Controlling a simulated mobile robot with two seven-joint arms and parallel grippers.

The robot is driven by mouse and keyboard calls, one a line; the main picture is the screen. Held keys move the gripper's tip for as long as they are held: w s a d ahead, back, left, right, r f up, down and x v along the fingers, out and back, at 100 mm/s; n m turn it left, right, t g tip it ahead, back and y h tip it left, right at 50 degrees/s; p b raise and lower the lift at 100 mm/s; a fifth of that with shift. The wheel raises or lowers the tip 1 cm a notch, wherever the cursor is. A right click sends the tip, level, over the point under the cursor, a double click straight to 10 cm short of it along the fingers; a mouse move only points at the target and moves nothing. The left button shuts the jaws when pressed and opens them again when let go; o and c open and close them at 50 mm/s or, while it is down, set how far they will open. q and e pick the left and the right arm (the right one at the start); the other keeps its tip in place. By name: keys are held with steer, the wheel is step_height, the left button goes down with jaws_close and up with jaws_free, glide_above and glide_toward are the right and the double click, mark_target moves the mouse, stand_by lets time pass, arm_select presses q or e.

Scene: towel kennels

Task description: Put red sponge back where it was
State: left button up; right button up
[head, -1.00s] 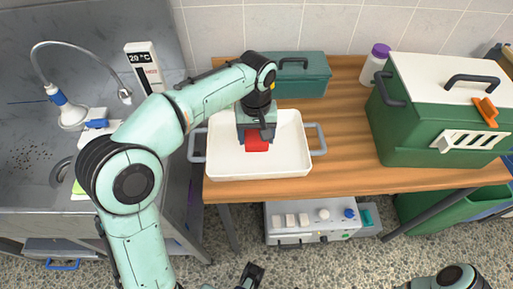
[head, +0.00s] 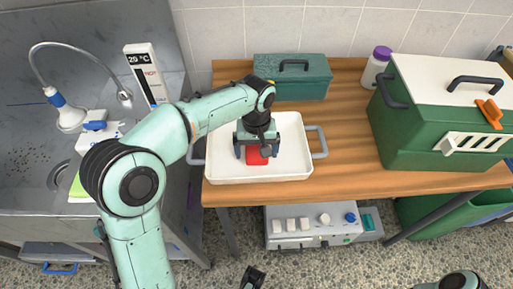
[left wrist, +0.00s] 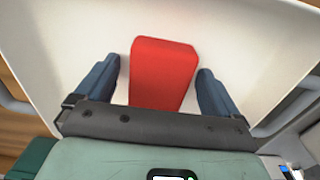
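The red sponge (head: 257,157) lies in the white tub (head: 223,168) on the wooden table. My left gripper (head: 257,152) is down inside the tub, directly over the sponge. In the left wrist view the sponge (left wrist: 163,75) stands between the two blue fingers (left wrist: 158,68), with a clear gap on both sides. The left gripper is open and holds nothing. Its palm hides the sponge's near end. What looks like my right gripper (head: 253,278) shows dark at the bottom edge, mostly cut off.
A teal toolbox (head: 292,80) stands behind the tub. A green box with a white lid (head: 440,125) and a purple-capped bottle (head: 376,66) stand to the right. The metal sink (head: 30,170) with a tap is at left. Bare tabletop lies between tub and green box.

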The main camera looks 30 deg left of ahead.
mark_target(256, 149)
arm_select(q)
steer(key=shift+r, duration=0.1)
step_height(256, 149, up, 12)
steer(key=p, duration=0.3)
stand_by(0.3)
stand_by(0.4)
